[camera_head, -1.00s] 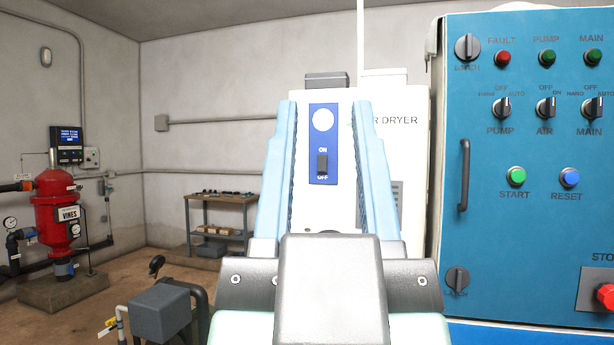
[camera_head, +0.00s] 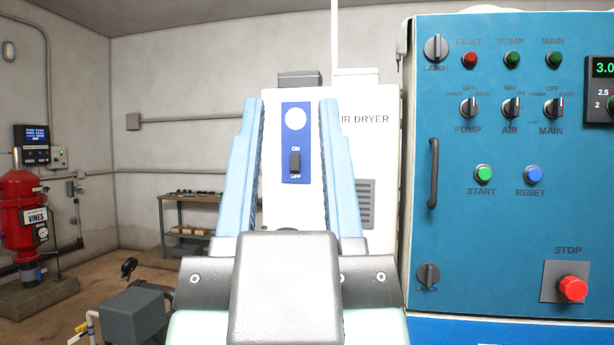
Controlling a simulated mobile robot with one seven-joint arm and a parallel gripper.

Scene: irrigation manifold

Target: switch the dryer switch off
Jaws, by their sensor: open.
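The dryer switch (camera_head: 295,163) is a dark rocker on a blue panel (camera_head: 296,128), with ON above it and OFF below it. A white round disc sits higher on the same panel. The panel is on the front of the white air dryer (camera_head: 367,155). My gripper (camera_head: 292,103) is open, its two light blue fingers standing apart on either side of the blue panel in the picture. Nothing is between the fingers but the view of the panel. I cannot tell how far the fingertips are from the dryer. The switch is not hidden.
A blue control cabinet (camera_head: 500,230) with knobs, lamps and a red stop button (camera_head: 573,288) stands close on the right. A red tank (camera_head: 20,215) is at the far left. A small shelf table (camera_head: 190,196) stands by the back wall. A grey box (camera_head: 133,315) is low at left.

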